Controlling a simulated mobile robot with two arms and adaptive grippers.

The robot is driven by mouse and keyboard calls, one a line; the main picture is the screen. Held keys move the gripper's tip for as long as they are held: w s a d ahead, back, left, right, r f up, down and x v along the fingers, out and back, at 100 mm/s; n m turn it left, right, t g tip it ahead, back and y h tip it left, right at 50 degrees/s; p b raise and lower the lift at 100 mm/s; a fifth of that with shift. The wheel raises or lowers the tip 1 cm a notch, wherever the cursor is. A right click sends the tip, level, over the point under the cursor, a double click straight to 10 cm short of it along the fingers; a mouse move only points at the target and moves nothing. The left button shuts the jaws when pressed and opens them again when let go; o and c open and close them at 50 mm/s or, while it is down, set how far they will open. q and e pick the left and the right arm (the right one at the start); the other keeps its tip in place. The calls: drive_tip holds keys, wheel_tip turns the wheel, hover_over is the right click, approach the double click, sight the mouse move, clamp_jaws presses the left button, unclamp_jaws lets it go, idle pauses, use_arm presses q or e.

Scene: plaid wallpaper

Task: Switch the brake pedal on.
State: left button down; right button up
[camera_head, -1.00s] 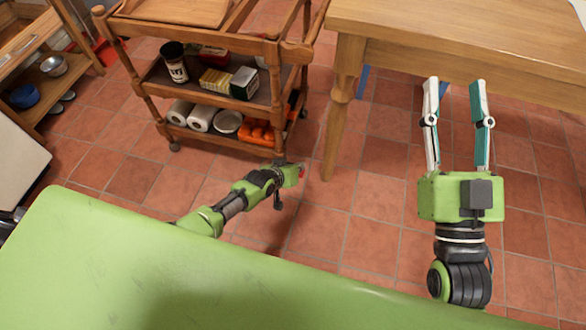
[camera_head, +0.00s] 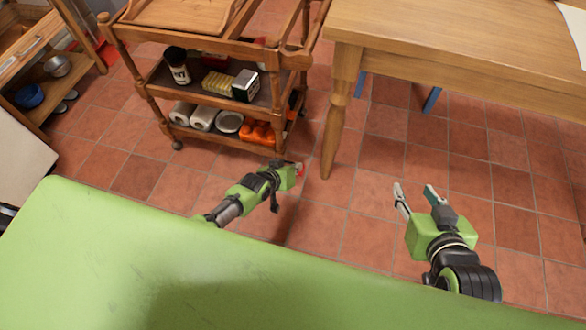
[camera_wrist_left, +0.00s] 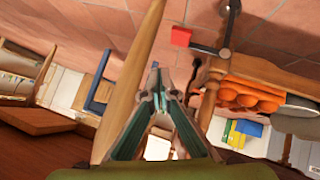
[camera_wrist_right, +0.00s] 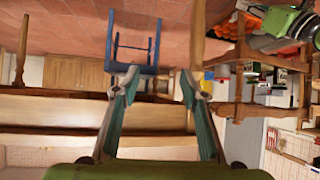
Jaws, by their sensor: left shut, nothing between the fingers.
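The red brake pedal (camera_wrist_left: 181,37) sits on the end of a dark lever beside the cart's leg, upper right of my fingertips in the left wrist view. In the head view a small red patch (camera_head: 299,172), which looks like the pedal, shows at the end of my left arm. My left gripper (camera_wrist_left: 157,72) is shut and empty, apart from the pedal in the left wrist view. In the head view its fingers are mostly hidden behind its own body. My right gripper (camera_head: 413,192) is open and empty over the floor, right of the table leg; it also shows in the right wrist view (camera_wrist_right: 158,75).
The wooden cart (camera_head: 202,40) holds jars, boxes, paper rolls and orange items on its shelves. A wooden table (camera_head: 450,45) stands to its right, its leg (camera_head: 335,130) close to my left gripper. A blue chair (camera_wrist_right: 135,45) is under the table. Tiled floor lies clear at the right.

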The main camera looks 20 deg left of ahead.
use_arm(q)
drive_tip(key=s+r+p, duration=0.3)
drive_tip(key=r, duration=0.1)
drive_tip(key=shift+s, duration=0.4)
use_arm(e)
drive_tip(key=s+d+f+g+h, duration=0.1)
drive_tip(key=s+d+f+g, duration=0.1)
drive_tip(key=s, duration=0.5)
drive_tip(key=s+d+f+g, duration=0.2)
drive_tip(key=s+f+g, duration=0.2)
drive_tip(key=s+g, duration=0.1)
drive_tip(key=shift+s+d+f+h, duration=0.2)
drive_tip(key=shift+s+h, duration=0.2)
drive_tip(key=shift+s, duration=0.5)
use_arm(q)
drive_tip(key=shift+f, duration=0.1)
